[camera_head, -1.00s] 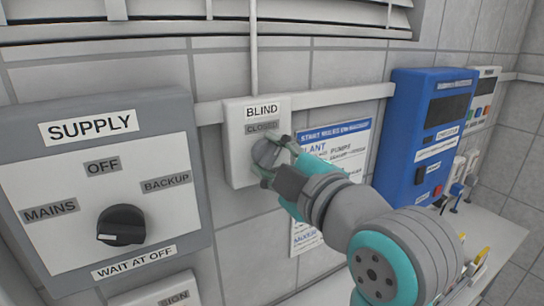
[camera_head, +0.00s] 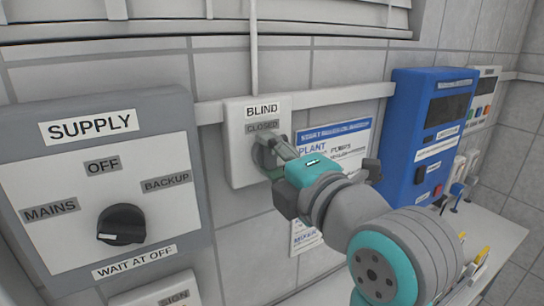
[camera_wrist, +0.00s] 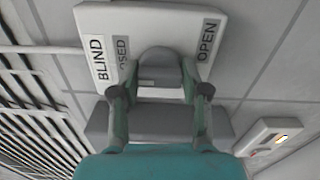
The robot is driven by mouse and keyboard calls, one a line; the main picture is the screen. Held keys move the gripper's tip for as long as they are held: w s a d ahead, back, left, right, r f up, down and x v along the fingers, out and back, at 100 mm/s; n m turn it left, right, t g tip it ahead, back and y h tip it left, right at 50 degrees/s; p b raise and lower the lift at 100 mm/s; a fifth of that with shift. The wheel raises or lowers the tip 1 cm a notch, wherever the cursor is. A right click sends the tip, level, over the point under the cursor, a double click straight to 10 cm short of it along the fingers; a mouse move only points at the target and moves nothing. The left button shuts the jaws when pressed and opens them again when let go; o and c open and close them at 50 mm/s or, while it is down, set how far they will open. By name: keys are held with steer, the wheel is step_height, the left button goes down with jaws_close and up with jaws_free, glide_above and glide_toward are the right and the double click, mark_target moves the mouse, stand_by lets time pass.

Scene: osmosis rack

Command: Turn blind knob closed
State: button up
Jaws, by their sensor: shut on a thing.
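The BLIND box (camera_head: 240,165) is a white wall box with a BLIND label and a grey CLOSED label at its top. Its round grey knob (camera_head: 262,153) is partly hidden by my gripper (camera_head: 279,157). In the wrist view the box (camera_wrist: 228,35) appears turned on its side, with CLOSED at left and OPEN at right. The knob (camera_wrist: 158,62) sits between the two fingers of my gripper (camera_wrist: 157,85), which is shut on it. I cannot clearly tell which label the knob points to.
The SUPPLY panel (camera_head: 165,240) with a black knob (camera_head: 121,225) is at left. A blue device (camera_head: 400,140) stands on the counter (camera_head: 495,228) at right. A paper notice (camera_head: 350,140) is behind my arm. Window blinds (camera_head: 160,27) hang above.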

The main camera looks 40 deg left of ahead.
steer(key=shift+f, duration=0.1)
stand_by(0.3)
steer(key=o, duration=1.1)
steer(key=shift+o, duration=0.2)
steer(key=v, duration=1.2)
